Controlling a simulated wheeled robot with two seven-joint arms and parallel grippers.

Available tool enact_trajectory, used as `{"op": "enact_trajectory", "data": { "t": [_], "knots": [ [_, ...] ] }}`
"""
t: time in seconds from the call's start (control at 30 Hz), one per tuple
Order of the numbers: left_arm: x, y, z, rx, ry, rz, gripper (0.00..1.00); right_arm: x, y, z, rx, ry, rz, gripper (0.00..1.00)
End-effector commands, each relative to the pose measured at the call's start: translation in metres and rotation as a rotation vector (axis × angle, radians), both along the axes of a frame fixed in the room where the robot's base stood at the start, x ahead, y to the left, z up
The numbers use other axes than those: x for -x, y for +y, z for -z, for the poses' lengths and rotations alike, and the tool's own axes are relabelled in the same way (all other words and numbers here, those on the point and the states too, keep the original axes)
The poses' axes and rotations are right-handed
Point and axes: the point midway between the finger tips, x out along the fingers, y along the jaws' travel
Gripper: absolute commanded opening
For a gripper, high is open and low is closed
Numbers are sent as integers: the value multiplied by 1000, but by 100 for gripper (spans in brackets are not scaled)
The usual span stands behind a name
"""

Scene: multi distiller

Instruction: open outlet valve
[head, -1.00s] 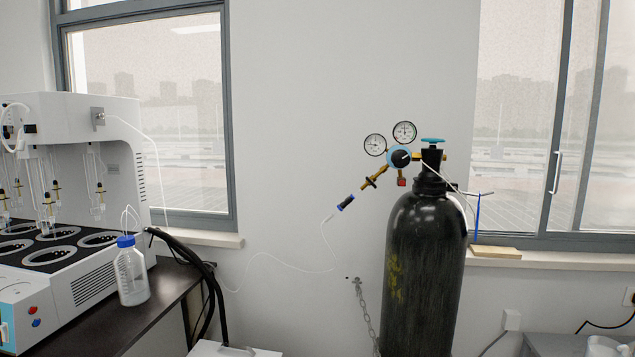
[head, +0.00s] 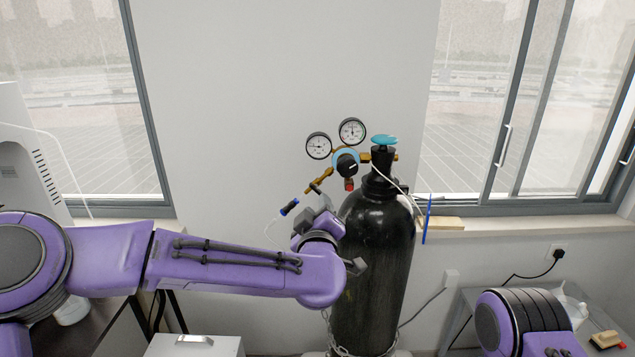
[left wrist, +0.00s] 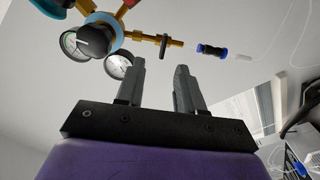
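The gas regulator sits at the top of the black cylinder (head: 372,270), with two round gauges, a black knob (head: 347,164) and a brass outlet pipe. The outlet valve, a small dark bar across that pipe, shows in the left wrist view (left wrist: 164,47), between the knob and the blue-ended hose fitting (left wrist: 212,50). My left gripper (left wrist: 158,76) is open and empty, its two grey fingers apart and pointing towards the outlet valve. My right gripper is out of view.
A blue hand valve (head: 384,140) tops the cylinder. A thin white hose runs from the fitting. My right arm shows at the lower right, by a grey table (head: 470,318). A white box (head: 195,346) stands below my left arm. Free wall lies behind the regulator.

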Motion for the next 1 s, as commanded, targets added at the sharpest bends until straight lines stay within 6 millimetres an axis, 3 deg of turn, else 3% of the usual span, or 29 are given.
{"op": "enact_trajectory", "data": {
  "t": [0.1,0.33,0.5,0.73,0.83,0.87,1.0],
  "knots": [
    [-28,4,-4,1,4,-8,37,0,0,-20,0,0,0,43],
    [-72,3,-2,0,4,-6,37,0,0,-40,1,-1,0,43],
    [-84,2,1,-1,3,-3,37,0,0,-43,1,-1,0,43],
    [-85,1,2,-2,2,-1,37,0,0,-42,0,0,0,43],
    [-85,1,2,-2,2,-1,5,0,0,-42,0,0,0,43],
    [-85,1,2,-2,2,-1,0,0,0,-42,0,0,0,43],
    [-85,1,2,-2,2,-1,0,0,0,-42,1,-1,0,43]
  ]
}}
